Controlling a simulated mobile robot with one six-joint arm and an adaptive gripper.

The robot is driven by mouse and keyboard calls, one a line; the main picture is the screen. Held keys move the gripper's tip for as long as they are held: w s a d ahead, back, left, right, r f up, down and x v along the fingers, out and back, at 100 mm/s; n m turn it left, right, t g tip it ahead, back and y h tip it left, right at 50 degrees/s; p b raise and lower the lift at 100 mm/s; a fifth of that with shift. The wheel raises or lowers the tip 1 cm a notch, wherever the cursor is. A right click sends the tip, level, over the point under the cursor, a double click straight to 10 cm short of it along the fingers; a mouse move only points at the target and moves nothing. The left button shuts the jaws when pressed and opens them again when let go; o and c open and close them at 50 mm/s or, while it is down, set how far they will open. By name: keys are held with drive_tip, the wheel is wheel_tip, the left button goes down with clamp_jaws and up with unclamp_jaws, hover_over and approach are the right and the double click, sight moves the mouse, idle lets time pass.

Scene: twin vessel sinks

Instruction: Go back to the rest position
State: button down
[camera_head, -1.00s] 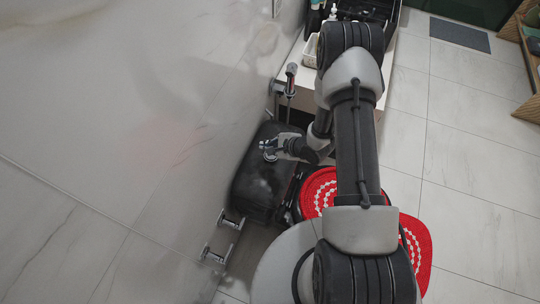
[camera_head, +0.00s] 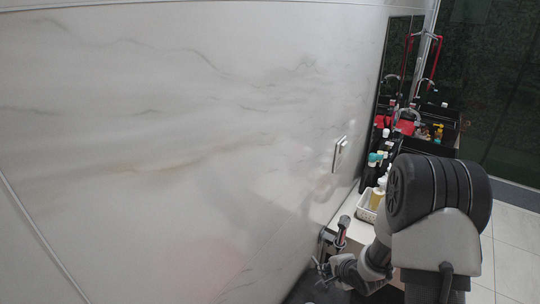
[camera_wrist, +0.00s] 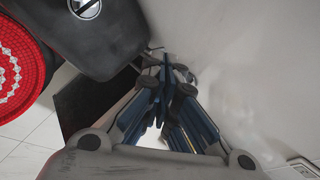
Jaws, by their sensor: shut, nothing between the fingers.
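My gripper (camera_head: 322,270) is at the bottom of the head view, low beside the pale wall. The wrist view shows my gripper's blue fingers (camera_wrist: 170,68) with their tips together and nothing between them. My arm rises at the lower right of the head view, its dark joint and grey links in front of part of the counter. In the wrist view a black cistern (camera_wrist: 95,35) with a round silver button lies left of the fingertips.
The marble wall (camera_head: 190,150) fills the left of the head view, with a switch plate (camera_head: 340,154). A white basket (camera_head: 367,207) and bottles stand on the counter beyond my gripper.

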drive_tip(key=s+d+r+n+h, duration=0.1)
drive_tip(key=s+r+n+h, duration=0.2)
drive_tip(key=r, duration=0.8)
drive_tip(key=s+d+r+n+h, duration=0.1)
drive_tip(key=s+r+n, duration=0.4)
drive_tip(key=r, duration=0.6)
drive_tip(key=s+a+r+n+g, duration=0.1)
drive_tip(key=s+a+r+n, duration=0.1)
drive_tip(key=s, duration=0.5)
drive_tip(key=s+a+r+n+g+y, duration=0.1)
drive_tip(key=s+a+r+n, duration=0.1)
drive_tip(key=s, duration=0.6)
drive_tip(key=s+a+r+n+y, duration=0.1)
drive_tip(key=s+a+r+n, duration=0.1)
drive_tip(key=s, duration=0.5)
wheel_tip(320, 180, up, 2)
drive_tip(key=shift+s+a+r+n+g, duration=0.15)
drive_tip(key=shift+s+n+g, duration=0.25)
drive_tip(key=shift+n, duration=0.2)
